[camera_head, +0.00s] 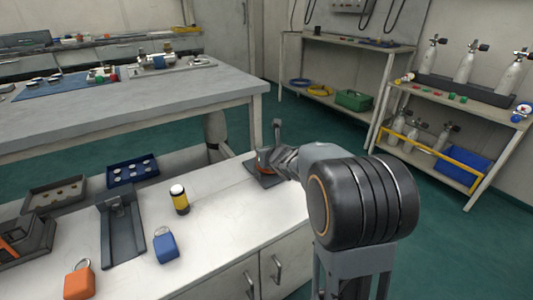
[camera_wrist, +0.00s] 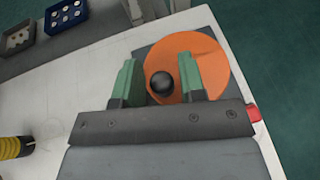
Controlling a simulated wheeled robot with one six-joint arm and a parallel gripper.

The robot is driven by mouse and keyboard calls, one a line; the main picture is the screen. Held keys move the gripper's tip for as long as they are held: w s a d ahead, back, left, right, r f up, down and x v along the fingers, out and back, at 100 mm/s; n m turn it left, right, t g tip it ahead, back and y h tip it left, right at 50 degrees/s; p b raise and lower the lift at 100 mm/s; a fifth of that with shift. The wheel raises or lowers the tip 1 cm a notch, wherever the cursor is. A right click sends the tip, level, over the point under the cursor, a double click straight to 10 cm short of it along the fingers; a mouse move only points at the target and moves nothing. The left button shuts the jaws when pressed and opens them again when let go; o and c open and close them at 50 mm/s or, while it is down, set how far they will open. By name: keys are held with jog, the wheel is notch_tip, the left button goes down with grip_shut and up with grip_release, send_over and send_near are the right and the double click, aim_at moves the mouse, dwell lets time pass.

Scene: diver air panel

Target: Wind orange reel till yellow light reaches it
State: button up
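The orange reel (camera_wrist: 207,62) is a flat disc on a dark plate in the wrist view, with a black round knob (camera_wrist: 161,84) off its centre. In the head view the reel (camera_head: 263,160) sits at the far end of the white counter, partly hidden by my gripper. My gripper (camera_wrist: 160,62) is over the reel, its green fingers apart on either side of the knob; I cannot tell whether they touch it. The yellow light (camera_head: 181,201), a black-banded cylinder with a white top, stands upright on the counter, apart from the reel. It also shows at the wrist view's left edge (camera_wrist: 12,148).
A blue tray (camera_head: 135,172) lies behind. The counter between the light and the reel is clear. A grey-topped table (camera_head: 130,110) stands beyond.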

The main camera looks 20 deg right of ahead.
jog(key=shift+o, duration=0.7)
jog(key=p+v, duration=0.4)
jog(key=v, duration=0.9)
jog(key=shift+s, duration=0.35)
jog(key=shift+r, duration=0.1)
